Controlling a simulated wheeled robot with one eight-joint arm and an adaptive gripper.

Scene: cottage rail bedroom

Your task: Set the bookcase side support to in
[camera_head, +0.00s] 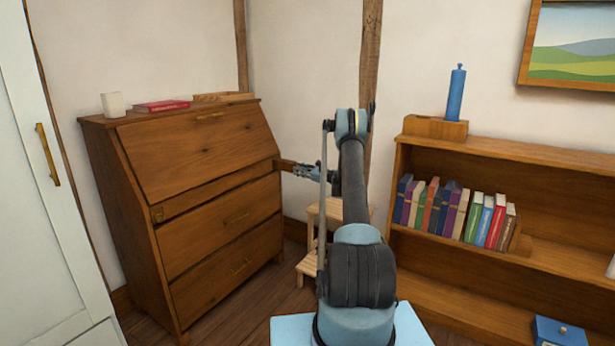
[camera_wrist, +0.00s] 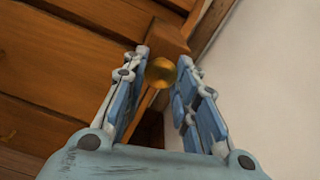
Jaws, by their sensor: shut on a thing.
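The brown slant-front bureau (camera_head: 215,225) stands at the left, with its sloped lid closed. At its right front edge, a wooden side support (camera_head: 286,163) sticks out from just below the lid. In the wrist view, a round brass knob (camera_wrist: 161,72) lies between the fingers of my gripper (camera_wrist: 165,62), in front of the wooden support (camera_wrist: 170,38). My gripper (camera_head: 300,170) is shut on the knob at the support's outer end. The left side support (camera_head: 157,213), with a small brass knob, looks flush with the bureau front.
A small wooden step stool (camera_head: 312,262) stands behind my arm. A low bookcase (camera_head: 570,155) with several books is at the right, a blue bottle-like object (camera_head: 456,93) above it. A white wardrobe (camera_head: 45,220) is at the far left. Floor (camera_head: 245,310) shows before the bureau.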

